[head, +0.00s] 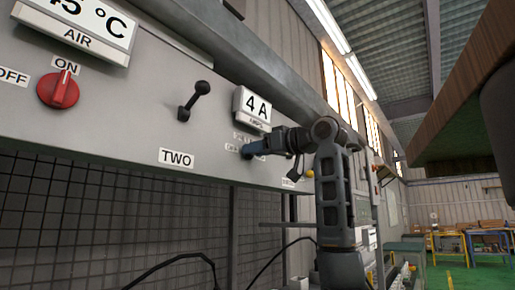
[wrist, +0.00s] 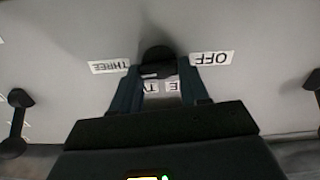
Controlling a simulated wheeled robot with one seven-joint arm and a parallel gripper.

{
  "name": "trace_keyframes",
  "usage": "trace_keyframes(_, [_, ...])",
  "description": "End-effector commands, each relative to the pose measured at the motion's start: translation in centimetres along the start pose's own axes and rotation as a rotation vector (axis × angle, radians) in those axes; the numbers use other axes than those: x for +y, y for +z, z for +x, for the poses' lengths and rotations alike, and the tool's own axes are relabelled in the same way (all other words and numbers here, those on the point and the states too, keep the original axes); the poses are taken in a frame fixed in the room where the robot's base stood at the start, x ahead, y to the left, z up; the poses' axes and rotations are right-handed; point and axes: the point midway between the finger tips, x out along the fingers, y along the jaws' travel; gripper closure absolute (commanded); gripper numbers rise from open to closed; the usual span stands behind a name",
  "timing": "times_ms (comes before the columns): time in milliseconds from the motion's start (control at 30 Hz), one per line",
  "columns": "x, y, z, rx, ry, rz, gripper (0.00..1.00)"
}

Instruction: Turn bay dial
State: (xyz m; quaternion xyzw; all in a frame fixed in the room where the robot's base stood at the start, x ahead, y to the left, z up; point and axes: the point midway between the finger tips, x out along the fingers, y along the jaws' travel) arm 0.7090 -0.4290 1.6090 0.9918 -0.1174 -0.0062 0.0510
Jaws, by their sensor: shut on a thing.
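The bay dial (wrist: 156,56) is a dark knob on the grey panel, seen in the wrist view between my two fingers. Labels reading THREE (wrist: 109,66) and OFF (wrist: 211,58) flank it upside down, and part-hidden labels show between the fingers. My gripper (wrist: 162,84) is shut on the dial, one finger on each side. In the head view, my gripper (head: 254,148) reaches the panel just below the 4 A display (head: 253,108). There the fingers mostly hide the dial, and its exact setting is hard to read.
A red dial (head: 58,90) marked ON and OFF sits at the panel's left. A black lever (head: 192,101) juts out above the TWO label (head: 177,158). In the wrist view, dark levers stand at the left (wrist: 15,122) and right edges. Mesh (head: 100,220) lies below the panel.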

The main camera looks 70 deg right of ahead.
Motion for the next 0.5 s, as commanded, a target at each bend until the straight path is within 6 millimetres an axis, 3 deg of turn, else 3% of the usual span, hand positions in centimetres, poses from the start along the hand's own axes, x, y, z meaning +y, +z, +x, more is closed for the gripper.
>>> trace_keyframes(500, [0.04, 0.02, 0.04, -0.001, 0.000, 0.119, 0.86])
